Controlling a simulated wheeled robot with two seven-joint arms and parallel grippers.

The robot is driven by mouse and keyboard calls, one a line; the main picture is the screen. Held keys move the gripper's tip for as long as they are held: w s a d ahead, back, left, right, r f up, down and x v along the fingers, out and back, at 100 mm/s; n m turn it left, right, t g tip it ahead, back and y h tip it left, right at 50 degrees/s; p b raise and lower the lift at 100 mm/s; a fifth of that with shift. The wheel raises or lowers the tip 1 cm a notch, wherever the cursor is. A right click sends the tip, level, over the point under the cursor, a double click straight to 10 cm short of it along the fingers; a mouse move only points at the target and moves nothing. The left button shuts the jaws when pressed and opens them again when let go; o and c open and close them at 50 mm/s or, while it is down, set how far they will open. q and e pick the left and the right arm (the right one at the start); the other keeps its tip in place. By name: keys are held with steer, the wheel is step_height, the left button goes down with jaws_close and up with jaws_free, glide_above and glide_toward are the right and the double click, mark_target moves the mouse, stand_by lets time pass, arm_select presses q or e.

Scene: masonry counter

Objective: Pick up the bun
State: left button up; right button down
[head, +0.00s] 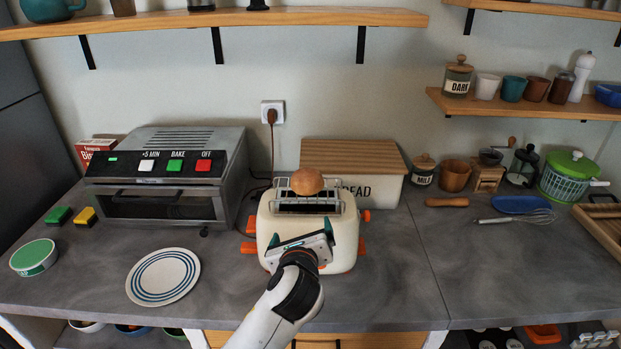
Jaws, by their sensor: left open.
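The round brown bun (307,181) rests on the wire rack on top of the cream toaster (345,232), near its back. My left gripper (302,244) is over the front part of the toaster, in front of the bun and apart from it. It is open, with nothing seen between its fingers. The arm hides the lower front of the toaster. My right gripper is not in view.
A bread box (376,190) stands close behind the toaster. A mini oven (168,180) is to the left, with a striped plate (163,276) in front. A whisk (520,218) lies right. Counter right of the toaster is clear. A wooden shelf (290,17) hangs above.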

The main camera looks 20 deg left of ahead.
mark_target(310, 186)
arm_select(q)
steer(key=w+r+m, duration=0.1)
steer(key=w, duration=0.1)
steer(key=w+r+m+t+p, duration=0.1)
steer(key=w+r, duration=0.1)
steer(key=w, duration=0.1)
steer(key=w+r+m, duration=0.2)
steer(key=w, duration=0.1)
steer(key=shift+w+a+t+y, duration=0.1)
steer(key=shift+a+t+y, duration=0.2)
steer(key=x, duration=0.1)
steer(key=p+x, duration=0.1)
steer(key=x, duration=0.1)
steer(key=p+x, duration=0.1)
steer(key=x, duration=0.1)
steer(key=shift+a+f, duration=0.2)
steer(key=shift+a, duration=0.15)
steer(key=shift+w+f, duration=0.1)
steer(key=shift+w, duration=0.15)
steer(key=shift+s, duration=0.1)
steer(key=c, duration=1.1)
